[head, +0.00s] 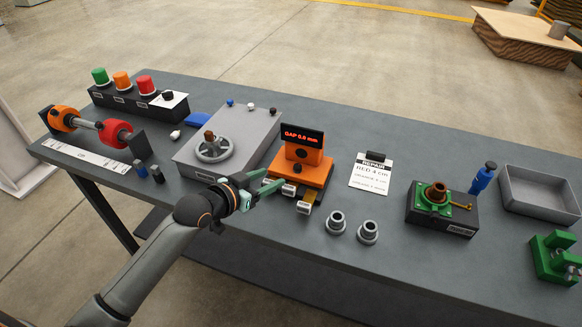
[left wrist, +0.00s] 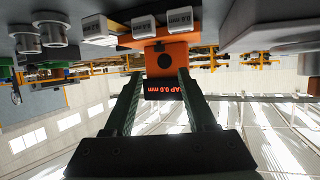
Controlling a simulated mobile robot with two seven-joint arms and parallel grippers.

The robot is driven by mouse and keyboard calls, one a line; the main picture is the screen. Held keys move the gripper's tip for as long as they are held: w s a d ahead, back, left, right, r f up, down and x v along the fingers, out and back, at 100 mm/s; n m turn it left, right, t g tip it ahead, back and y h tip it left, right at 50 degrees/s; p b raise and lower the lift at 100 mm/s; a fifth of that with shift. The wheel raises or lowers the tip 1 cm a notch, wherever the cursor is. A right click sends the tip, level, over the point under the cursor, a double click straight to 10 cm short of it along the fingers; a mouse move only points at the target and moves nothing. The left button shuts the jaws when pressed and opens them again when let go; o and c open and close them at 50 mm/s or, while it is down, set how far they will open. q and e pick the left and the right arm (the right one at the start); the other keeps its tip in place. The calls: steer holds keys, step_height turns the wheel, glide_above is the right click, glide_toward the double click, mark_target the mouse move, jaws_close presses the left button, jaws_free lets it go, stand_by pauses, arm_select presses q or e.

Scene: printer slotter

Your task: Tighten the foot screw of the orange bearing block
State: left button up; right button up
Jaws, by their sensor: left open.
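An orange block (head: 315,172) with a dark hole and a lit red GAP display on top stands mid-table; it also shows upside down in the left wrist view (left wrist: 178,52). Small white-labelled pieces (head: 272,184) stick out at its front. I cannot make out a foot screw on it. My left gripper (head: 274,181) is open and empty just left of the block's front. In the left wrist view its fingers (left wrist: 160,76) point toward the block, which shows between and beyond them; contact cannot be told. My right gripper is not in view.
A grey box with a handwheel (head: 213,149) stands left of the block. Two grey collars (head: 337,222) stand to its front right.

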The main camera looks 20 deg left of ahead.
mark_target(296, 167)
arm_select(q)
steer(key=x, duration=1)
steer(key=shift+w+d+f, duration=0.2)
steer(key=shift+w, duration=0.1)
jaws_close()
